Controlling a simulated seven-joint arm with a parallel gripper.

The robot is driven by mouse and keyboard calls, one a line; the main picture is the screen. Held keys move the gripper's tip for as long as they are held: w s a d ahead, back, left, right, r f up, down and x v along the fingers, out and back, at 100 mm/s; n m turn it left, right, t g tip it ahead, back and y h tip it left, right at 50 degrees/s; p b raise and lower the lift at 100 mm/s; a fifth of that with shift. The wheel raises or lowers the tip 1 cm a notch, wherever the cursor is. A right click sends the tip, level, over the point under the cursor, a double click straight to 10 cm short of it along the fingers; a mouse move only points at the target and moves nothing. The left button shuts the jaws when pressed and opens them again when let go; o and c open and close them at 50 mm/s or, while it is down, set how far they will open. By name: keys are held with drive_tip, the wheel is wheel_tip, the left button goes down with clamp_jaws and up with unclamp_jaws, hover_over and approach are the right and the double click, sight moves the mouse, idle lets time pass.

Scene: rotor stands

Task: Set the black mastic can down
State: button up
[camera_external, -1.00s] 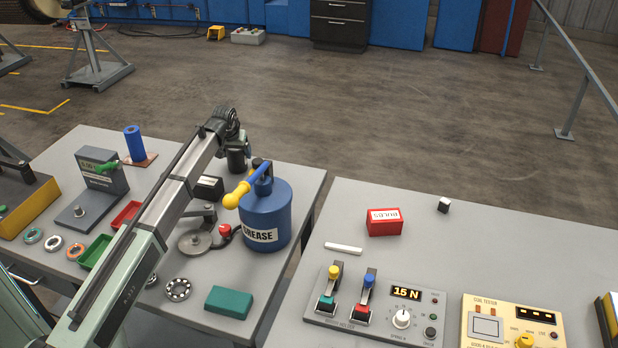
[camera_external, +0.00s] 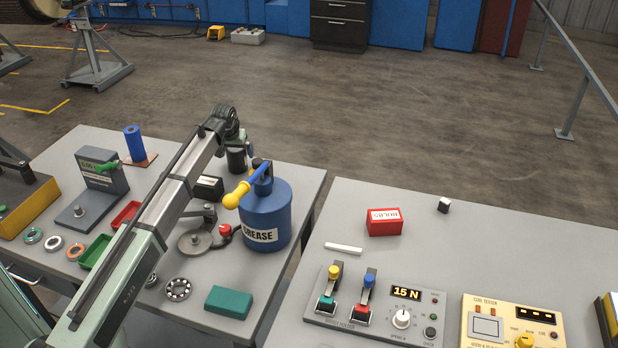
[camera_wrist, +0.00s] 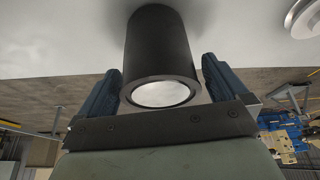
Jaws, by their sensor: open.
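The black mastic can (camera_wrist: 160,45) is a dark cylinder with a pale round end facing the wrist camera. In the outside view the can (camera_external: 237,161) is at the far side of the left bench, below the end of my arm, and appears to stand upright on the bench top. My gripper (camera_wrist: 162,78) is open, with one blue-grey finger on each side of the can. A narrow gap shows beside the can at each finger. In the outside view the fingers are too small and dark to make out.
A blue grease can (camera_external: 265,215) with a yellow-handled pump stands close in front and to the right. A black box (camera_external: 208,188) lies near the can on the left. A blue cylinder (camera_external: 134,143) stands at the back left. The bench's right edge (camera_external: 318,195) is nearby.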

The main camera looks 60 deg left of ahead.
drive_tip(key=v, duration=1.1)
drive_tip(key=shift+d+r, duration=0.15)
drive_tip(key=shift+r, duration=0.05)
drive_tip(key=shift+s, duration=0.1)
